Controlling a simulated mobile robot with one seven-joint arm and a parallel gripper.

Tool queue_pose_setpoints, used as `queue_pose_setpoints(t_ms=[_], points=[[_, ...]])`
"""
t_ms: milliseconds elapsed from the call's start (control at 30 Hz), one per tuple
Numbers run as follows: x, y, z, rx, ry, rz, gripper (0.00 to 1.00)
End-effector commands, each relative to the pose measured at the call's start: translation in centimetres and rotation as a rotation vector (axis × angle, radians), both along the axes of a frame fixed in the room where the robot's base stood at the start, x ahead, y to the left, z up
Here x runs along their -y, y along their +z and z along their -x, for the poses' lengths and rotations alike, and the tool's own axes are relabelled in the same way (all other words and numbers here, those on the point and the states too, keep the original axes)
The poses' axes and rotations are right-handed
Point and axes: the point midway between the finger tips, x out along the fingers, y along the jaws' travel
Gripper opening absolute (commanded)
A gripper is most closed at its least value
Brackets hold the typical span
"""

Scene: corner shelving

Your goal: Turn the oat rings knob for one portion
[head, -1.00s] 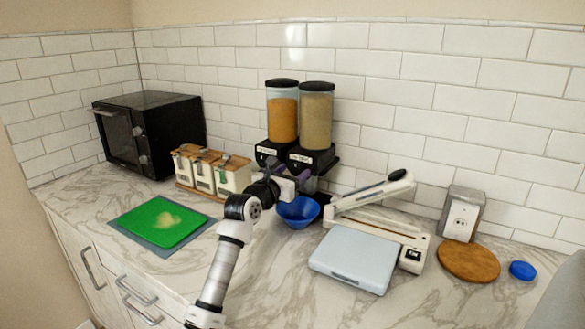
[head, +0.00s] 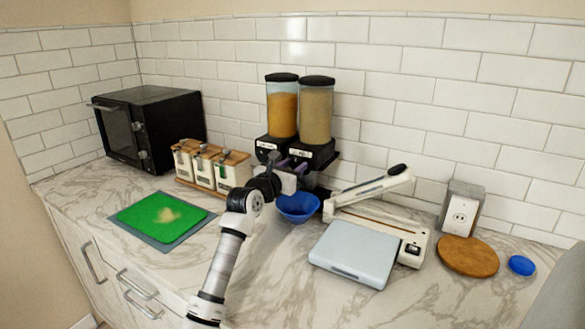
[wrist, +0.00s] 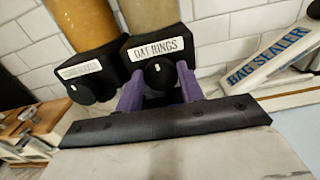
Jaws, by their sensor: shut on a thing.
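The oat rings dispenser (head: 316,112) is the right one of a pair, a clear canister of beige contents on a black base. Its label, OAT RINGS (wrist: 157,48), reads clearly in the wrist view. The round black oat rings knob (wrist: 159,73) sits just below the label, with a short pale mark near its top. My gripper (wrist: 160,78) has one purple finger on each side of this knob and is shut on it. In the head view my gripper (head: 297,170) is at the front of the dispenser, and the knob is hidden there.
A second dispenser (head: 282,108) with orange contents and its own knob (wrist: 90,89) stands close on the left. A blue bowl (head: 298,208) is below my gripper. A bag sealer (head: 375,228) and a grey scale (head: 352,255) stand to the right, three labelled bins (head: 205,170) to the left.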

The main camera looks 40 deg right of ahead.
Motion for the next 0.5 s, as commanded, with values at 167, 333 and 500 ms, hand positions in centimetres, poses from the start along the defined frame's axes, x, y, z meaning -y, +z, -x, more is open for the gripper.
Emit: queue_pose_setpoints(t_ms=[167,333,500], points=[[-0.06,-0.21,-0.02,0.068,0.001,-0.028,0.15],[-0.02,-0.39,0.04,0.184,0.001,-0.076,0.15],[0.01,-0.53,0.11,0.33,0.0,-0.138,0.15]])
